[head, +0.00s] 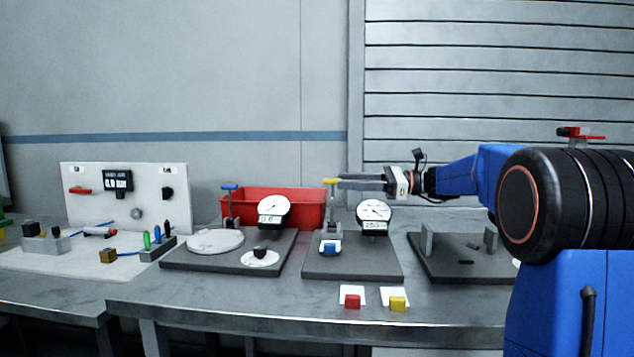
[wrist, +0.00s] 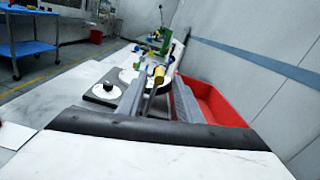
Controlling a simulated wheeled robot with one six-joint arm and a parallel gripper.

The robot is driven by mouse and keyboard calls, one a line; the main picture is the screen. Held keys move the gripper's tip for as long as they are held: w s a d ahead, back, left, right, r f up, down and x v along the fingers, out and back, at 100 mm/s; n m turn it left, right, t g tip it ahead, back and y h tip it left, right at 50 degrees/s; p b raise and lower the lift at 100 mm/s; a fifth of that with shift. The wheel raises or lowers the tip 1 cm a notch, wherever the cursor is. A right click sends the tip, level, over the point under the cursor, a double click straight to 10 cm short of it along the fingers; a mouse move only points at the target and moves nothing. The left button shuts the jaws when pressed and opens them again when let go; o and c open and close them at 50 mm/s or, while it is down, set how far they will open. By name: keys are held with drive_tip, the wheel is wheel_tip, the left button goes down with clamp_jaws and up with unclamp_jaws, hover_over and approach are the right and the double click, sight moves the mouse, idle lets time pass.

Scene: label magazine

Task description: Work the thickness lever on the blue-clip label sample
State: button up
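The blue-clip label sample (head: 330,247) sits on the dark base of the middle gauge stand (head: 352,268), below its post. The thickness lever (head: 331,181) has a yellow handle on top of the post, left of a round dial (head: 374,212). My gripper (head: 341,181) is level with the handle, its fingertips just right of it. In the wrist view the yellow handle (wrist: 159,74) shows between the tips of the two spread fingers, with a gap on each side. I cannot tell whether either finger touches it. The sample cannot be made out in the wrist view.
Red-clip (head: 352,301) and yellow-clip (head: 397,303) samples lie at the bench's front edge. A blue-lever gauge stand (head: 215,262) is on the left, a red bin (head: 312,211) behind. A dark fixture plate (head: 455,270) stands on the right.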

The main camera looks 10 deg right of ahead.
drive_tip(key=x, duration=0.9)
clamp_jaws()
